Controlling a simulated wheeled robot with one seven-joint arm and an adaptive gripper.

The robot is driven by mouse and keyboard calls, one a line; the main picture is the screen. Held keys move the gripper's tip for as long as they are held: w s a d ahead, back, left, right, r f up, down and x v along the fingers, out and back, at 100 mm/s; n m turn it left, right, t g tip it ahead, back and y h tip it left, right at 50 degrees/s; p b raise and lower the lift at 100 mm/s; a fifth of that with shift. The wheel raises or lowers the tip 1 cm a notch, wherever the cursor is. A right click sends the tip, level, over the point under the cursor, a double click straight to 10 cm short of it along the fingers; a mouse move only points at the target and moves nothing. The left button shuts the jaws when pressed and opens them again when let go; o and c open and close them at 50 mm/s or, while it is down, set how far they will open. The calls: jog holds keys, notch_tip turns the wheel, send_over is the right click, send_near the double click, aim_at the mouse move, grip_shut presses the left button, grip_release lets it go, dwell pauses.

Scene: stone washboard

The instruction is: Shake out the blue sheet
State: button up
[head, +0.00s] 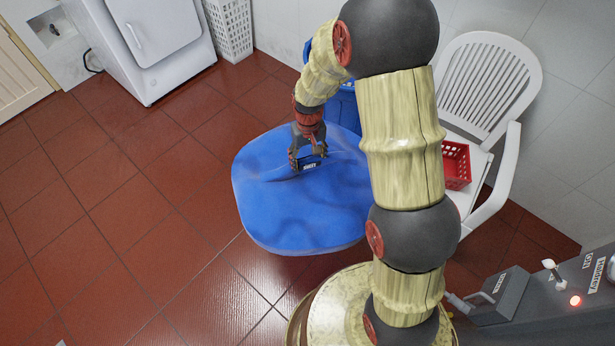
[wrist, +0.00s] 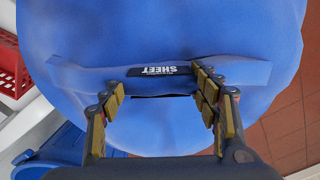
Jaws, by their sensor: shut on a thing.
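The blue sheet (head: 290,215) is spread out as a wide rounded shape in the middle of the head view, above the tiled floor. My gripper (head: 308,162) is over its upper part, shut on a raised strip of the sheet that carries a dark label. In the wrist view the sheet (wrist: 160,30) fills most of the picture. My gripper's two fingers (wrist: 162,90) stand either side of the strip, with the "SHEET" label between them. Part of the sheet is hidden behind my arm.
A blue tub (head: 345,105) stands behind the sheet. A white plastic chair (head: 490,80) with a red basket (head: 456,165) is at the right. A white appliance (head: 150,35) and a white lattice hamper (head: 229,28) are at the back. The tiled floor (head: 120,220) at left is clear.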

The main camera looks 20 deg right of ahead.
notch_tip(320, 180, up, 15)
jog(key=shift+w+f, duration=0.15)
jog(key=shift+f, duration=7.55)
jog(key=shift+r, duration=0.1)
